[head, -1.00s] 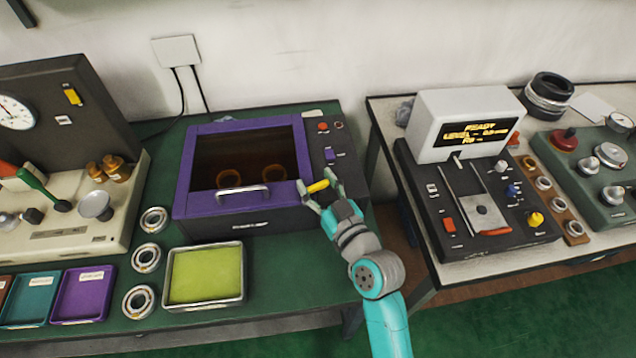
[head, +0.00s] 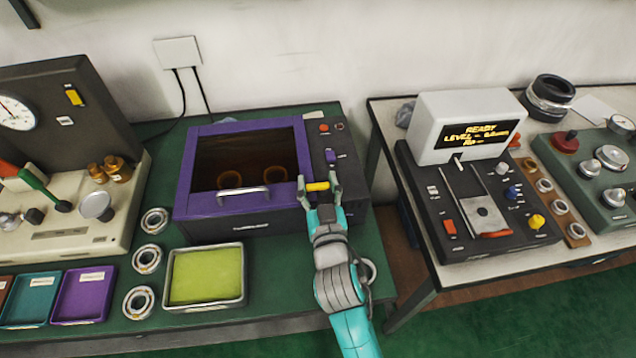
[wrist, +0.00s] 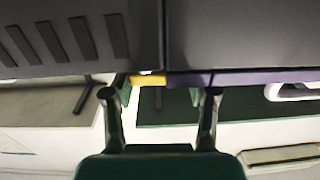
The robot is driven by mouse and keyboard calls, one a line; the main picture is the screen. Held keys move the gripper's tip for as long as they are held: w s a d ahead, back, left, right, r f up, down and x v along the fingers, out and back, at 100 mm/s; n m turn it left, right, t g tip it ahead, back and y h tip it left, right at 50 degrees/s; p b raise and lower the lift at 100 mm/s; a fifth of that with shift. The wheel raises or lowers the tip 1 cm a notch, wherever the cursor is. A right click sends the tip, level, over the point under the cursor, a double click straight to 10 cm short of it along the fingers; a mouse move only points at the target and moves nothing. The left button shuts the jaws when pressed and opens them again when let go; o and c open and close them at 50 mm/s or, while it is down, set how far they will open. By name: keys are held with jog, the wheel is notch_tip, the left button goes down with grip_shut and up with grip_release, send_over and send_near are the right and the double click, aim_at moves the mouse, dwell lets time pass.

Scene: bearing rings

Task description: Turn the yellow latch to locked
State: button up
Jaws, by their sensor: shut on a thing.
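The yellow latch (head: 317,187) is a short bar at the front right of the purple-framed oven (head: 190,175), beside its door. In the head view it lies roughly level. My gripper (head: 319,188) is at the latch, with one finger on each side, and is shut on it. In the wrist view the yellow latch (wrist: 147,80) shows between my fingers (wrist: 160,92), against the dark case and next to a purple edge. The oven door looks closed, and two rings show dimly through its window.
A green-yellow tray (head: 243,301) and several bearing rings (head: 148,258) lie left of my arm. A metal door handle (head: 243,195) juts out left of the latch.

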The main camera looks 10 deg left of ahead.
jog(key=shift+f+h, duration=0.1)
jog(key=shift+h, duration=0.2)
dwell(0.4)
jog(key=o, duration=1.2)
jog(key=shift+c, duration=0.2)
jog(key=shift+s, duration=0.1)
jog(key=v, duration=1.1)
jog(key=shift+s, duration=0.4)
jog(key=shift+d, duration=0.15)
